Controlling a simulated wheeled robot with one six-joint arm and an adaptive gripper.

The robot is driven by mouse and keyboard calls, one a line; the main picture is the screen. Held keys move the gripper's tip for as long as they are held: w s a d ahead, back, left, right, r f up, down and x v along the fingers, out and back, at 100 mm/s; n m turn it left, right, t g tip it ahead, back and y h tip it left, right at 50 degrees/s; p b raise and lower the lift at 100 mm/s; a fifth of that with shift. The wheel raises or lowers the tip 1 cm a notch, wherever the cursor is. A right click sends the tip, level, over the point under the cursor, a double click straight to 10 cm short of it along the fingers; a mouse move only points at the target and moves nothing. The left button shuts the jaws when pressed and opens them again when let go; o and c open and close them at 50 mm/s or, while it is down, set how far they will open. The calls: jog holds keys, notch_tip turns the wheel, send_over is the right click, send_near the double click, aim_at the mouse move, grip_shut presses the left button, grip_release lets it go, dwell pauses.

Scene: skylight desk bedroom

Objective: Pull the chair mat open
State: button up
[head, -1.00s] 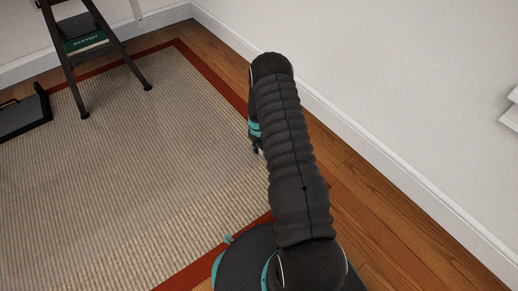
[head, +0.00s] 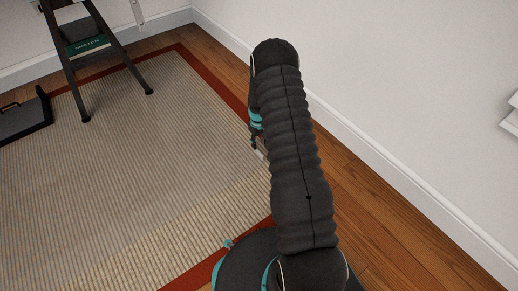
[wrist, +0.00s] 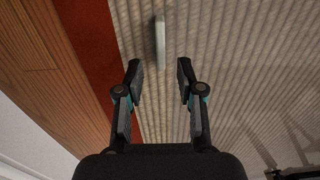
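The chair mat seems to be a thin see-through sheet (head: 130,150) lying flat on the ribbed rug, where the weave looks greyer; its edges are faint. A pale, narrow bar (wrist: 160,42), which looks like a handle, stands out above the rug. Its end also shows in the head view (head: 260,154), beside my arm. My gripper (wrist: 160,68) is open and empty, its fingertips apart on either side of the bar's line. The bar lies just beyond the fingertips, untouched as far as I can see. In the head view my arm hides most of the gripper.
A beige rug with a red border (head: 215,75) covers the wooden floor (head: 385,220). A dark step stool (head: 90,45) with a green book (head: 88,46) stands at the upper left. A dark low object (head: 22,115) lies at the left edge. A white wall (head: 380,80) rises on the right.

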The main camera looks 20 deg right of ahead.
jog(key=shift+r, duration=2.45)
